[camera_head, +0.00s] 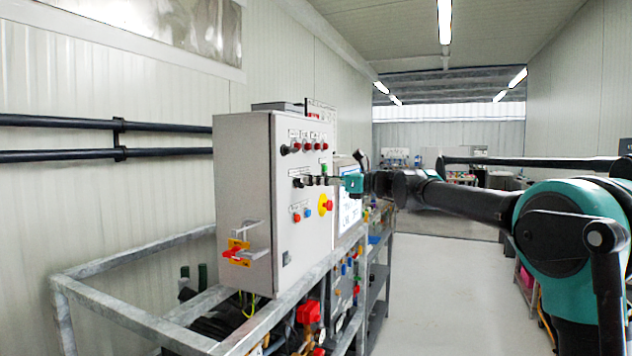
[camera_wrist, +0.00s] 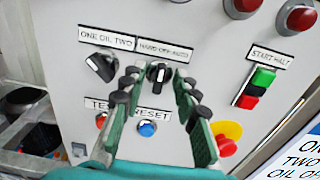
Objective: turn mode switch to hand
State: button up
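The mode switch (camera_wrist: 158,73) is a black rotary knob below a label that seems to read HAND-OFF-AUTO, on the grey control cabinet (camera_head: 240,190). Its grip looks roughly upright in the wrist view, pointing at the middle of the label. My gripper (camera_wrist: 157,79) has its two green fingers with black pads spread apart, one on each side of the knob. Gaps show between the pads and the knob, and I see no contact. In the head view my gripper (camera_head: 318,181) reaches the cabinet front from the right, and the knob is hard to make out there.
Left of the switch is a second black knob (camera_wrist: 101,67), labelled ONE OIL TWO and tilted. Below are a blue reset button (camera_wrist: 147,129) and a red-yellow emergency stop (camera_wrist: 227,136). Green and red start/halt buttons (camera_wrist: 256,88) sit right. A metal frame (camera_head: 130,312) surrounds the cabinet base.

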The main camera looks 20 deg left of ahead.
grip_shut()
jog(key=shift+n, duration=0.3)
dwell(0.3)
jog(key=shift+s+n, duration=0.1)
jog(key=shift+n, duration=3.9)
grip_release()
